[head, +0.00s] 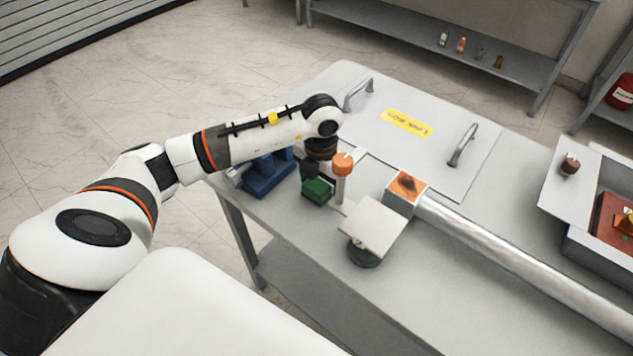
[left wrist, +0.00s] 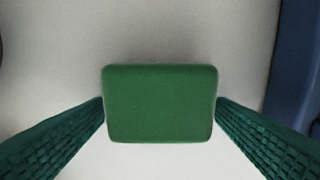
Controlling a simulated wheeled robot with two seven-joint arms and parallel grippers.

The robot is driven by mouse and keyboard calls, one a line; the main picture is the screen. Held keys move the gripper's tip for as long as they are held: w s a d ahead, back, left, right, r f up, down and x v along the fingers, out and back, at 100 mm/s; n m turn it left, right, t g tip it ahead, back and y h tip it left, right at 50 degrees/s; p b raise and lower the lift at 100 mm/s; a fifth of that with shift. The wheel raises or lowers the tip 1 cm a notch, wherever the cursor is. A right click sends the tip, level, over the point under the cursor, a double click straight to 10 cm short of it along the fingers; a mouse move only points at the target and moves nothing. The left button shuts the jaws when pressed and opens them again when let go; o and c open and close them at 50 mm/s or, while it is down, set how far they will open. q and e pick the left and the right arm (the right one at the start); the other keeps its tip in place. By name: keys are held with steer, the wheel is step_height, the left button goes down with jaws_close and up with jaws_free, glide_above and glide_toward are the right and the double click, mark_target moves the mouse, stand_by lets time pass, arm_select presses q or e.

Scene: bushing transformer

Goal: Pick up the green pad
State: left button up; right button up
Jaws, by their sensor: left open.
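The green pad (head: 317,191) is a small green block lying on the grey table (head: 420,290), near its left edge. In the left wrist view the pad (left wrist: 160,103) fills the middle, seen from above. My left gripper (head: 309,172) is over the pad, pointing down, mostly hidden in the head view by its own wrist. In the left wrist view its two dark green textured fingers (left wrist: 160,112) are apart, one on each side of the pad, close to its side edges. I cannot tell whether they touch it. My right gripper is not in view.
A blue block-like object (head: 268,176) stands just left of the pad. An orange-topped post (head: 343,165) stands close on its right. A tilted white plate on a dark base (head: 374,229) and a long metal tube (head: 520,255) lie further right.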

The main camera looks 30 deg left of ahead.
mark_target(320, 181)
arm_select(q)
steer(key=c, duration=1.1)
steer(key=shift+o, duration=0.2)
step_height(320, 181, up, 10)
steer(key=shift+r+b, duration=0.1)
steer(key=shift+b, duration=0.6)
